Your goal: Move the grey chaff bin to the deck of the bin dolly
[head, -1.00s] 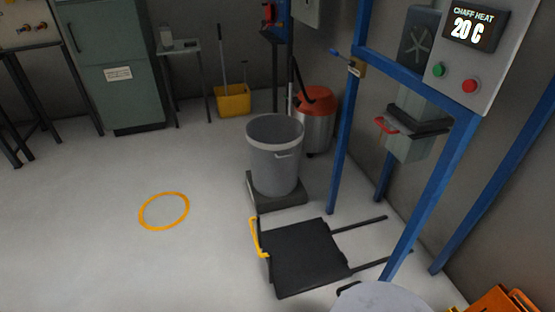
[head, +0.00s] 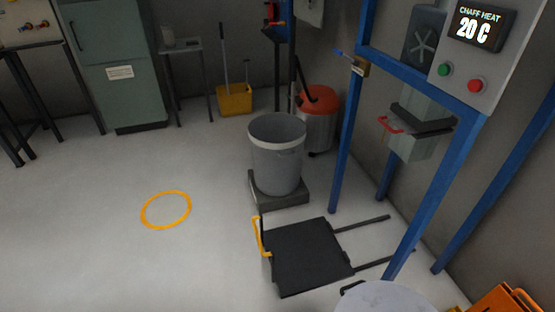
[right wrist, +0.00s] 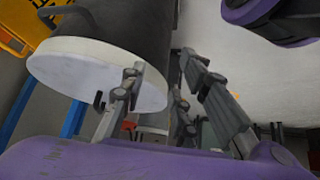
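The grey chaff bin (head: 277,158) stands upright and open-topped on a low dark block (head: 280,197), in the middle of the head view. In front of it lies a flat black deck with a yellow handle (head: 257,236) at its left edge; it looks like the bin dolly (head: 308,256). The deck is bare. Neither gripper shows in the head view. In the right wrist view my right gripper (right wrist: 162,66) has its fingers apart, close to a grey drum with a white round end (right wrist: 75,72). I cannot tell whether it touches the drum.
Two dark rails run from the deck under the blue frame (head: 345,130). A pale round lid (head: 384,298) is at the bottom edge. A red-topped canister (head: 318,118) stands behind the bin. Floor around the orange ring (head: 166,210) is clear.

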